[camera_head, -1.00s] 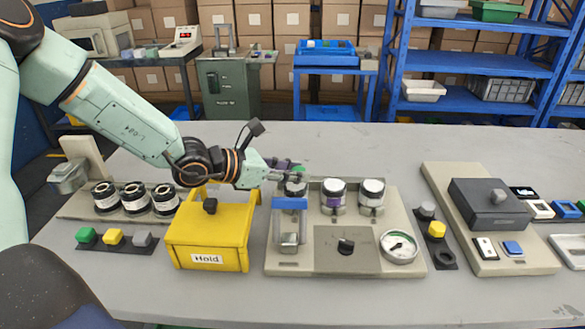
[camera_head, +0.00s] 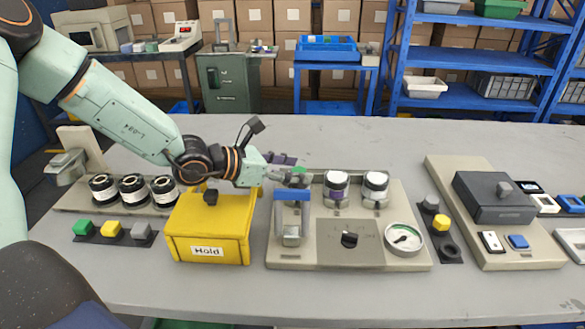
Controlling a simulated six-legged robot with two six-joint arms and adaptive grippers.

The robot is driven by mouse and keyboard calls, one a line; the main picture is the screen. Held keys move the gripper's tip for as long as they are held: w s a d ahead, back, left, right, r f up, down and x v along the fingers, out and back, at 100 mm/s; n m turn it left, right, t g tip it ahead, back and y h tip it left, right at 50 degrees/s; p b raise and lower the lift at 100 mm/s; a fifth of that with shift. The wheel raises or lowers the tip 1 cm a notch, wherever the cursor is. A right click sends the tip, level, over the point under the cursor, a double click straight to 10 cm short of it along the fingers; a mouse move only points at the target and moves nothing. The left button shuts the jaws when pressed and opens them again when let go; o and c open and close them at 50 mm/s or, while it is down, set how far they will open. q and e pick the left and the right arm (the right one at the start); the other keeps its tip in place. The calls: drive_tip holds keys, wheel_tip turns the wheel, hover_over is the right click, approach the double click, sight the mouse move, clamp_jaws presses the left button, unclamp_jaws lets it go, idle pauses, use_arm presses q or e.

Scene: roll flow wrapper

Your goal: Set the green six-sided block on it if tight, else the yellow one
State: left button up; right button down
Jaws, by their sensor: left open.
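My left gripper (camera_head: 290,172) is open at the back left of the beige machine (camera_head: 290,258). A green six-sided block (camera_head: 83,227), a yellow one (camera_head: 110,228) and a grey one (camera_head: 141,231) sit in the front left strip. My right gripper is out of view.
A yellow "Hold" bin (camera_head: 208,238) stands left of the machine. The machine carries a blue-topped frame (camera_head: 291,195), a black knob (camera_head: 349,239) and a round gauge (camera_head: 404,238). A right strip holds a grey and a yellow block (camera_head: 440,222) beside an empty-looking ring (camera_head: 448,250).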

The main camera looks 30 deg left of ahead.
use_arm(q)
drive_tip(key=shift+a+r, duration=0.1)
drive_tip(key=shift+r, duration=0.25)
wheel_tip(320, 180, up, 9)
drive_tip(key=shift+r, duration=0.15)
drive_tip(key=shift+r, duration=0.1)
